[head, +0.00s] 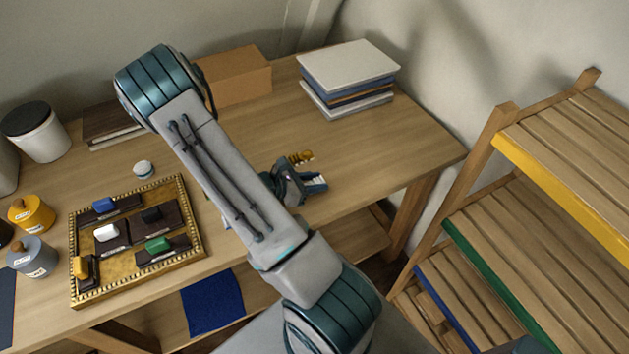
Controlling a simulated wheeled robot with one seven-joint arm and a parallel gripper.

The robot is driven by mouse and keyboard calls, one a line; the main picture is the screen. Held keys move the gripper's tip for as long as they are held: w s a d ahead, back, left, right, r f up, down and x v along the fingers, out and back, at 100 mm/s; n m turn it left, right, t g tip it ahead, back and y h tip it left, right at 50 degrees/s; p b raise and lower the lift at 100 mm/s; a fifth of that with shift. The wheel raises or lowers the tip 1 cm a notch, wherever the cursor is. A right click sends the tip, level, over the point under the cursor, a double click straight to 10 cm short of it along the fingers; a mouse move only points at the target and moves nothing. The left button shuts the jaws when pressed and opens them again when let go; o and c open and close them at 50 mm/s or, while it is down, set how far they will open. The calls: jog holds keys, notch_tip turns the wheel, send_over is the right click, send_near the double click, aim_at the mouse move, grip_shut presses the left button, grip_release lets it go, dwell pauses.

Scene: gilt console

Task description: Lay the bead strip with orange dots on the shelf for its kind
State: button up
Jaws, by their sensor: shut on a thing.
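My gripper (297,181) is low over the right-middle of the table, partly hidden by my own arm. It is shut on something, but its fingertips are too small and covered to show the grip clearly. A small amber-gold, bumpy strip (301,157) shows just beyond the gripper, close against it in the picture. It looks like a bead strip; orange dots cannot be made out. A wooden shelf rack (503,118) stands at the right, with a yellow-edged upper board (562,192), a green-edged board (490,283) below it and a blue-edged board (445,294) lower still.
A gilt-framed tray (190,215) with several coloured blocks on dark holders lies at the left. Jars (33,258) stand left of it. A cardboard box (238,76) and stacked books (348,65) stand at the back. The table's right end is clear.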

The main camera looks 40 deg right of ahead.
jog(key=shift+f+b, duration=0.25)
jog(key=shift+b, duration=0.05)
jog(key=o, duration=1)
jog(key=shift+r, duration=0.1)
jog(key=shift+c, duration=0.2)
jog(key=shift+p, duration=0.3)
jog(key=b+v, duration=0.2)
jog(key=v, duration=1.1)
jog(key=shift+a+b, duration=0.3)
jog(key=shift+a, duration=0.05)
jog(key=s+a+r+m+t+y, duration=0.3)
jog(key=s+a+r+m+y, duration=0.2)
jog(key=r, duration=0.4)
jog(key=s+a+r+m+t+y, duration=0.3)
jog(key=s+a+r+m+y, duration=0.2)
jog(key=r+m+y, duration=0.3)
jog(key=shift+s+a+r+m, duration=0.35)
jog(key=shift+a+r+m, duration=0.25)
jog(key=shift+m, duration=0.6)
